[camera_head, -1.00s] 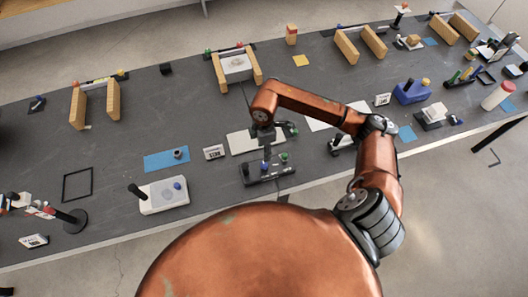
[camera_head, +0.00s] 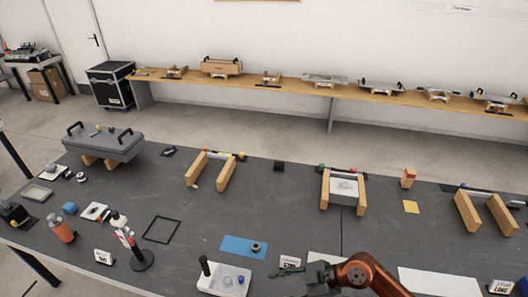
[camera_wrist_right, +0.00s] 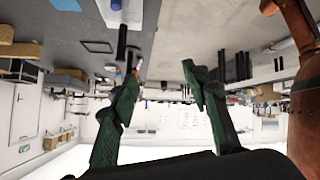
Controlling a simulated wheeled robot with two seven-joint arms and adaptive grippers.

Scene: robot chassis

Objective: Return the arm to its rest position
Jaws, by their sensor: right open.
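My right arm is copper-coloured and comes in at the bottom edge of the head view. Its gripper (camera_head: 303,277) has dark green fingers and points left, above the front part of the dark table. In the right wrist view the two green fingers (camera_wrist_right: 160,88) stand wide apart with nothing between them. That view looks along the table and the room, which appear upside down. My left arm and gripper are not in view.
The dark table (camera_head: 195,228) carries a blue mat (camera_head: 236,242), a white block with a black handle (camera_head: 222,280), a red-and-white post (camera_head: 136,250), and several wooden supports. A wooden bench (camera_head: 300,86) stands along the wall.

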